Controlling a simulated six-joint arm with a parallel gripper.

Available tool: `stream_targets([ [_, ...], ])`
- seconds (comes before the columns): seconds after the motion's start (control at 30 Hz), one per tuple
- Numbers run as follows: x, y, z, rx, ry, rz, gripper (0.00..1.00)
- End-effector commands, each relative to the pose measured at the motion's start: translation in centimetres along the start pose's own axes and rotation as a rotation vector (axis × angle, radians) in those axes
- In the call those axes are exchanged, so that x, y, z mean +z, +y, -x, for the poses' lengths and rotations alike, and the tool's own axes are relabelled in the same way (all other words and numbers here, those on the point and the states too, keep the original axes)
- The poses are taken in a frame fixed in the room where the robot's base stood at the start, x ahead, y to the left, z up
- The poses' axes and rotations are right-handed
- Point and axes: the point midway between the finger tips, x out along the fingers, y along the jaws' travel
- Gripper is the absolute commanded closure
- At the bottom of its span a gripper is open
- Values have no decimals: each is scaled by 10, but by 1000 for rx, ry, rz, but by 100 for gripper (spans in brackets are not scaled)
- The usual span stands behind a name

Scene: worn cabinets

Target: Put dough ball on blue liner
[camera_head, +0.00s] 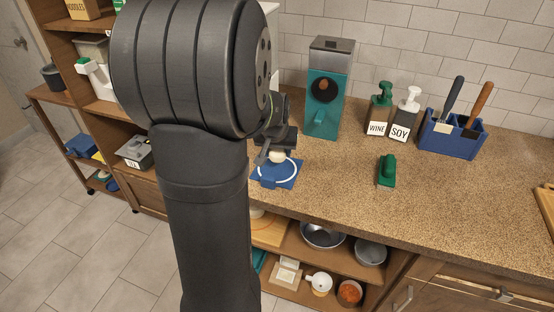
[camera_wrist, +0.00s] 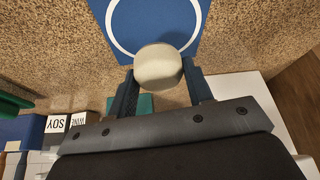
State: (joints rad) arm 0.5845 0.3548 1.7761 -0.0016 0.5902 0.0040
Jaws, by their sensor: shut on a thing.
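The dough ball (camera_wrist: 158,66) is pale and rounded. My gripper (camera_wrist: 160,82) is shut on it, with one dark finger on each side in the wrist view. The blue liner (camera_wrist: 197,48) is a flat blue square with a white ring, lying on the speckled counter. In the wrist view the ball overlaps the ring's near edge. In the head view the liner (camera_head: 268,182) lies under my gripper (camera_head: 276,157), with the ball (camera_head: 277,156) over its far part. I cannot tell whether the ball touches the liner.
A teal machine (camera_head: 325,90) stands behind the liner. Right of it are the wine bottle (camera_head: 379,112), the soy bottle (camera_head: 405,115) and a blue utensil holder (camera_head: 452,138). A green tool (camera_head: 386,171) lies on the counter.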

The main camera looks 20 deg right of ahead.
Motion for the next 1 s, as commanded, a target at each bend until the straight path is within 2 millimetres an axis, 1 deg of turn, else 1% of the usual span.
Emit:
stream_targets([
  [0.07, 1, -2, -4, 0, -1, 0, 76],
  [0.3, 15, -1, -34, 1, -2, -1, 76],
  [0.4, 16, -1, -38, 1, 0, -1, 76],
  [0.73, 17, -1, -41, 1, 0, -1, 76],
  [0.77, 18, -1, -41, 1, 0, -1, 52],
  [0.8, 17, -1, -41, 1, 0, -1, 44],
  [0.87, 17, -1, -41, 1, 0, -1, 32],
  [1.0, 17, -1, -40, 1, 0, -1, 32],
])
